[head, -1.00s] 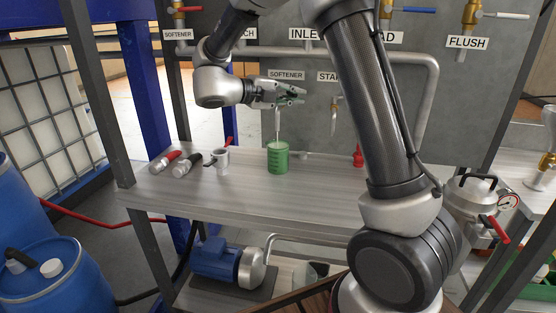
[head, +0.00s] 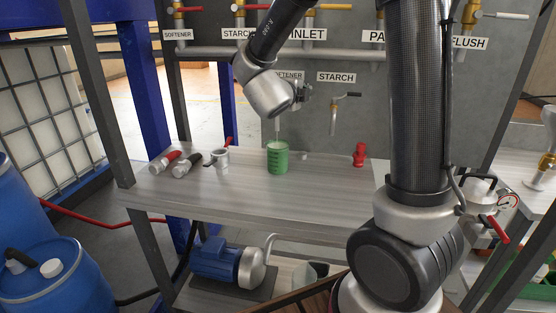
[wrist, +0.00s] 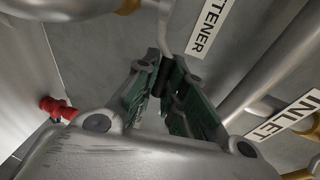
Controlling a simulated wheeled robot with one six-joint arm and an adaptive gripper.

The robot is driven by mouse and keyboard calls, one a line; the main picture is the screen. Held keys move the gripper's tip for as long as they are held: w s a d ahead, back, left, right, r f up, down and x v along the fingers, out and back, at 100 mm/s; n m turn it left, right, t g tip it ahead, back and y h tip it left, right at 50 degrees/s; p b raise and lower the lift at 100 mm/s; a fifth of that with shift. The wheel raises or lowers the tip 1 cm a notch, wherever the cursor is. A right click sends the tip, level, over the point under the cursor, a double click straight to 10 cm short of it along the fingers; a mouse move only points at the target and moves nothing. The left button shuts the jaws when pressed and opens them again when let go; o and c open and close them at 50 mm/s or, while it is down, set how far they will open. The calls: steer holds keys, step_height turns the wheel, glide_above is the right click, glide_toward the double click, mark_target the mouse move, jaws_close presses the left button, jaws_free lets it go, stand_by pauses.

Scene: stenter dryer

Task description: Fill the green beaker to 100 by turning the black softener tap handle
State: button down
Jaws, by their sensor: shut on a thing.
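The green beaker (head: 278,160) stands upright on the grey bench, below the lower softener tap's spout (head: 277,126). A thin pale line runs from the spout towards the beaker mouth. The liquid level is too small to read. My gripper (head: 302,92) is at the softener tap, above the beaker, and its wrist hides much of the tap and part of its label. In the wrist view my gripper's green-padded fingers (wrist: 168,100) are closed together around a dark piece, which I take as the black softener tap handle (wrist: 162,76). Most of the handle is hidden.
The starch tap (head: 334,118) with a black handle is just right of my gripper. Pipes and coloured valves run above.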

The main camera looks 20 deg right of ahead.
steer(key=shift+w+d+n+t+y, duration=0.15)
steer(key=shift+n+t+y, duration=0.35)
steer(key=shift+w+d+n+t+y, duration=0.2)
steer(key=shift+w+n+t+y, duration=0.15)
steer(key=shift+n+t+y, duration=0.4)
steer(key=c, duration=1.5)
jaws_free()
steer(key=shift+v, duration=3.85)
steer(key=shift+s+r, duration=0.1)
steer(key=shift+r, duration=0.1)
